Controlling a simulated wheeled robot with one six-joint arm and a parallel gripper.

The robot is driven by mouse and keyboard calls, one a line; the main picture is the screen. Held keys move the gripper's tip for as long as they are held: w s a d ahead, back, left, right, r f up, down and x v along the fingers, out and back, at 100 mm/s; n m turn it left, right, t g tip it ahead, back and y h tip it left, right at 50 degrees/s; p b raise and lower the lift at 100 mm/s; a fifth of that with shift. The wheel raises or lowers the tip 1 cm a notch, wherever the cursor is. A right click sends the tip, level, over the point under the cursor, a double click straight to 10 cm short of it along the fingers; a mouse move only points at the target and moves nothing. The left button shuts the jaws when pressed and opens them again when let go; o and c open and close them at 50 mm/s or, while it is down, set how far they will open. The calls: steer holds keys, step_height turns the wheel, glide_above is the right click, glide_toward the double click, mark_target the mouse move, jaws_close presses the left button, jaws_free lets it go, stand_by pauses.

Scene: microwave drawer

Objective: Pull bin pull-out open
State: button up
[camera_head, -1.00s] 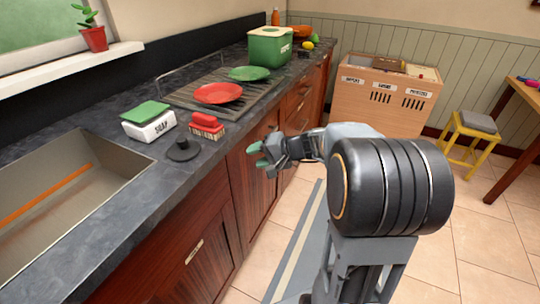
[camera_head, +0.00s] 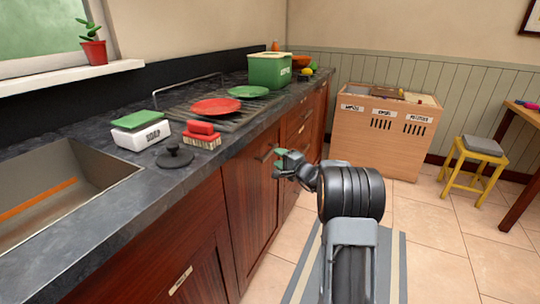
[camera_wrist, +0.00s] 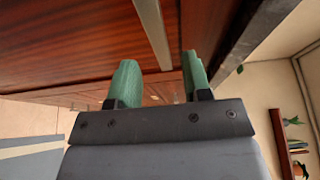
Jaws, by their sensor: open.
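The pull-out front (camera_head: 249,198) is a tall dark red-brown wooden panel below the counter. It appears closed, flush with the fronts beside it. A bar handle (camera_head: 265,153) sits near its top edge, just left of my gripper. My gripper (camera_head: 284,160) has green fingertips and is at the upper part of the cabinet fronts. In the wrist view my gripper (camera_wrist: 160,78) is open and empty. A pale metal bar, seemingly the handle (camera_wrist: 152,32), runs toward the space between the fingertips. I cannot tell whether they touch it.
The dark counter (camera_head: 75,212) overhangs the fronts and carries a sink, soap box, brush and drying rack. A wooden sorting cabinet (camera_head: 384,137) stands at the back wall. A yellow stool (camera_head: 474,165) is at the right. The tiled floor (camera_head: 440,245) between is clear.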

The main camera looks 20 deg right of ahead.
mark_target(271, 153)
steer(key=shift+x, duration=2.75)
steer(key=shift+c, duration=0.2)
jaws_close()
